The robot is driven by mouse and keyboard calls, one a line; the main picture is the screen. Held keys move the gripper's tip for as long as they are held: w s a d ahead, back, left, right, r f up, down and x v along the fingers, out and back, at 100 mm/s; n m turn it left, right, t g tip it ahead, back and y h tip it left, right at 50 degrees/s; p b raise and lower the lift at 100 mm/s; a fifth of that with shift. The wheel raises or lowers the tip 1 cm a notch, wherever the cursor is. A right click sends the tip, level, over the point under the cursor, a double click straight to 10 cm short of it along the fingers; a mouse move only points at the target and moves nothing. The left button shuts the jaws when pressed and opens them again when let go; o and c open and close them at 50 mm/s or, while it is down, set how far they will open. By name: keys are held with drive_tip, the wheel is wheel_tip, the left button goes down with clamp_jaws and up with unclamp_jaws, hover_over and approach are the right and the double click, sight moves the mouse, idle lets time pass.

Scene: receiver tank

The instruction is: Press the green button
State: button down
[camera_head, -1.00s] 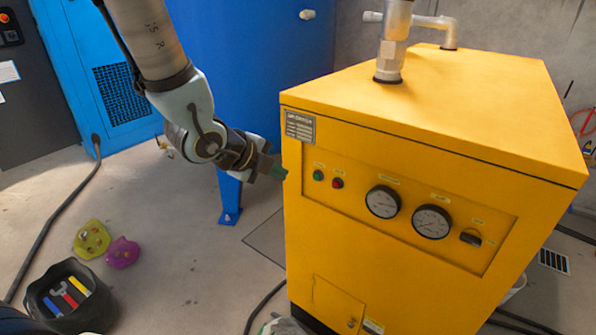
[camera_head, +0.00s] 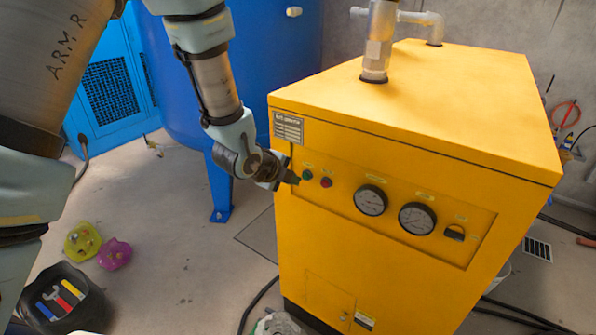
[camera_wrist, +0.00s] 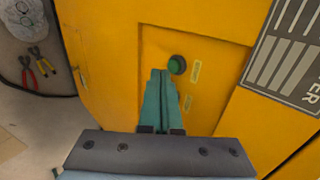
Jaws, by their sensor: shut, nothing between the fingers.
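The green button (camera_head: 307,175) is a small round knob at the left end of the recessed panel on the yellow cabinet (camera_head: 330,240). A red button (camera_head: 327,182) sits just right of it. My gripper (camera_head: 294,179) is at the panel's left edge, its tips close to the green button. In the wrist view the green button (camera_wrist: 177,64) shows uncovered, just beyond and slightly right of the shut fingertips (camera_wrist: 160,74). The fingers are together and empty. I cannot tell whether they touch the button. The red button is hidden in the wrist view.
Two gauges (camera_head: 371,200) and a black switch (camera_head: 455,233) are further right on the panel. A blue tank (camera_head: 240,60) stands behind my arm. A black bucket of tools (camera_head: 62,297) and toy-like coloured pieces (camera_head: 82,241) lie on the floor at left.

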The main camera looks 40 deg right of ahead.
drive_tip(key=shift+w+d, duration=0.15)
drive_tip(key=shift+d, duration=0.35)
drive_tip(key=shift+w+d, duration=0.15)
drive_tip(key=shift+d, duration=0.35)
